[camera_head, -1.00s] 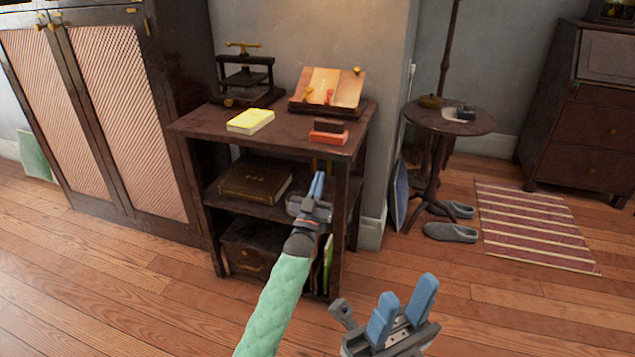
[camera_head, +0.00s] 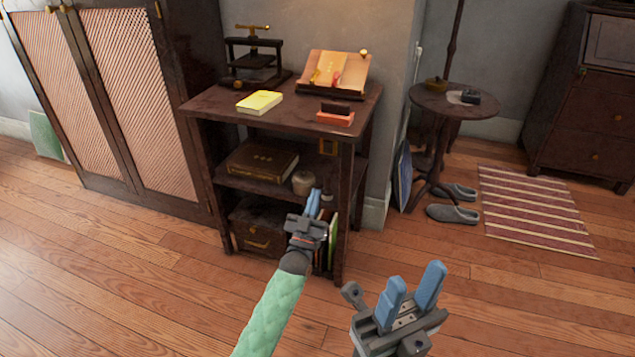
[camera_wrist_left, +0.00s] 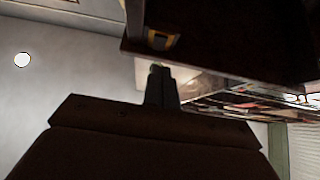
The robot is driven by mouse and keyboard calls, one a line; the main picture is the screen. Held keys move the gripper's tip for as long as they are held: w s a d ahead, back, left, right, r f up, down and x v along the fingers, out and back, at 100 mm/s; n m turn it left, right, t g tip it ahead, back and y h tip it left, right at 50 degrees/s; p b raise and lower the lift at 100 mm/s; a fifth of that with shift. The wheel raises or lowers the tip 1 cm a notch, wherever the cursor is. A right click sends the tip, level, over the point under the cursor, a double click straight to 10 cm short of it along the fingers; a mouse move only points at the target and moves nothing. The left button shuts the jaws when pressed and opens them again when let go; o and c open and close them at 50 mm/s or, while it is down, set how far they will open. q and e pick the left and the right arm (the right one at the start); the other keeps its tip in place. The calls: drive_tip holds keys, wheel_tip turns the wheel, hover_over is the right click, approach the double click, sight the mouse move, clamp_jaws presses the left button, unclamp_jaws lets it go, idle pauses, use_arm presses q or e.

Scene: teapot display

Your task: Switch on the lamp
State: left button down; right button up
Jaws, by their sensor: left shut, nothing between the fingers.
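No lamp can be told for certain in these views. A dark upright pole (camera_head: 455,45) rises behind the round side table, and its top is out of frame. A small pale fitting (camera_head: 418,52) sits on the wall corner; I cannot tell what it is. My left gripper (camera_head: 313,203) is shut and empty in front of the right part of the dark shelf unit, below its middle shelf. Its fingers also show dark in the left wrist view (camera_wrist_left: 160,85). My right gripper (camera_head: 413,280) is open and empty at the lower right, above the floor.
The shelf unit (camera_head: 215,108) bears a yellow book (camera_head: 260,102), a red box (camera_head: 335,118), a book stand (camera_head: 338,72) and a press (camera_head: 252,60). Floor is clear at left.

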use_arm(q)
drive_tip(key=shift+s+a+f, duration=0.2)
drive_tip(key=shift+s+f, duration=0.35)
drive_tip(key=shift+f, duration=0.25)
